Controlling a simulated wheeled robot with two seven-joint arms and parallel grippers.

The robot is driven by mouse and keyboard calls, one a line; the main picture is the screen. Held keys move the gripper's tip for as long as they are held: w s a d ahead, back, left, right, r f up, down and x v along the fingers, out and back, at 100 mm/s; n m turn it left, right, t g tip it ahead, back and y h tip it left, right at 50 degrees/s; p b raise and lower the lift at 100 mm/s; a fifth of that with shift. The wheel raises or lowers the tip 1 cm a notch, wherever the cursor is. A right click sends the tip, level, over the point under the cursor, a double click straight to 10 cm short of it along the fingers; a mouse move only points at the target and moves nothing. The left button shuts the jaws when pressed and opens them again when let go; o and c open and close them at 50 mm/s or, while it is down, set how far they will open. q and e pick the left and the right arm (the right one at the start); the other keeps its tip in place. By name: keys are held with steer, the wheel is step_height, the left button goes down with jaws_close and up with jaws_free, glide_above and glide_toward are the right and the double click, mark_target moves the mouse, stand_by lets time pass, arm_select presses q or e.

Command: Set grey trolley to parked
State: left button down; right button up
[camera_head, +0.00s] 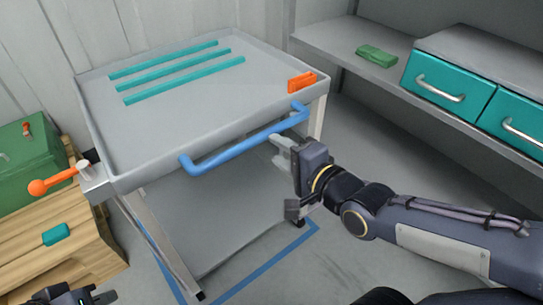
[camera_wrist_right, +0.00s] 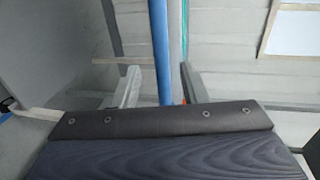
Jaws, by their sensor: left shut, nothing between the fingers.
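The grey trolley (camera_head: 130,130) stands in the middle of the head view, with a blue handle (camera_head: 235,145) along its near edge. An orange lever (camera_head: 52,183) sticks out at its left corner. A blue outline (camera_head: 268,264) on the floor runs around its legs; the fit at the far side is hidden. My right gripper (camera_head: 281,147) is at the right part of the handle. In the right wrist view the handle (camera_wrist_right: 160,50) lies between the two spread fingers (camera_wrist_right: 160,90), with gaps beside it. My left gripper (camera_head: 85,297) is shut and empty at the bottom left edge.
Three teal strips (camera_head: 178,70) and an orange block (camera_head: 301,81) are on the trolley top. At left, a wooden crate (camera_head: 75,255) carries a green box (camera_head: 28,150) and a teal piece (camera_head: 56,234). At right, a shelf (camera_head: 330,48) bears teal drawers (camera_head: 448,85) and a green item (camera_head: 376,56).

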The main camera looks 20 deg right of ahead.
mark_target(263, 140)
steer(key=b+x, duration=0.1)
steer(key=x, duration=0.6)
steer(key=shift+w+a, duration=0.1)
steer(key=shift+w, duration=0.2)
jaws_close()
